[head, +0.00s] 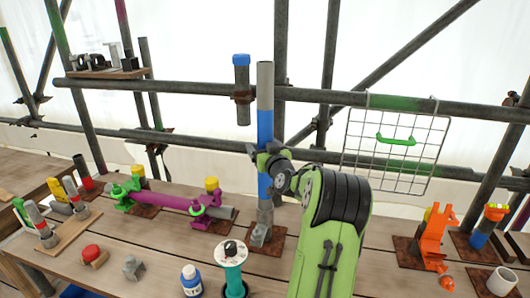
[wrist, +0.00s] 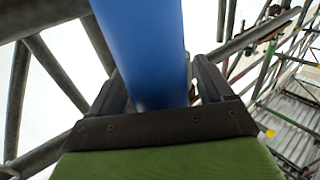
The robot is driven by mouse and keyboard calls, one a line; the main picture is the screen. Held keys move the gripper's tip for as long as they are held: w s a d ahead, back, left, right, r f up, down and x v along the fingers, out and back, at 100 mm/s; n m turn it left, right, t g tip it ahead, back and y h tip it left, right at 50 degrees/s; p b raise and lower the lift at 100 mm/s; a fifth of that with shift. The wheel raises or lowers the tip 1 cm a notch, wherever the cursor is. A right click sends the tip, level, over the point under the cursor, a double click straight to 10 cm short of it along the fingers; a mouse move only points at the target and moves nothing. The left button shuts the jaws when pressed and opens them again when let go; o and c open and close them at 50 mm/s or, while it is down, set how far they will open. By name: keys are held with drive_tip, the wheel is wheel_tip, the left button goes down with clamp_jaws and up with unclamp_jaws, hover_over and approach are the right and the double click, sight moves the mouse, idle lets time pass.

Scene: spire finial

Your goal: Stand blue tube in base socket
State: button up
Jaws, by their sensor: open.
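The blue tube (head: 264,125) stands upright in the head view, with a grey upper end. Its lower end meets the grey base socket (head: 262,214) on a brown plate on the deck; how deep it sits inside cannot be seen. My gripper (head: 264,155) is at the tube's middle, jaws open on either side of it. In the wrist view the blue tube (wrist: 145,45) passes between the two dark fingers. The socket is not visible in the wrist view.
Scaffold rails (head: 190,87) run behind the tube, with a short blue-capped tube (head: 242,95) clamped close on its left. A wire basket (head: 390,150) hangs at right. A purple tube assembly (head: 165,200), a teal-and-white spool (head: 232,265) and an orange tool (head: 436,240) occupy the deck.

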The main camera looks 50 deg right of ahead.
drive_tip(key=shift+w+d, duration=0.15)
drive_tip(key=shift+c, duration=0.5)
clamp_jaws()
drive_tip(key=shift+r, duration=0.2)
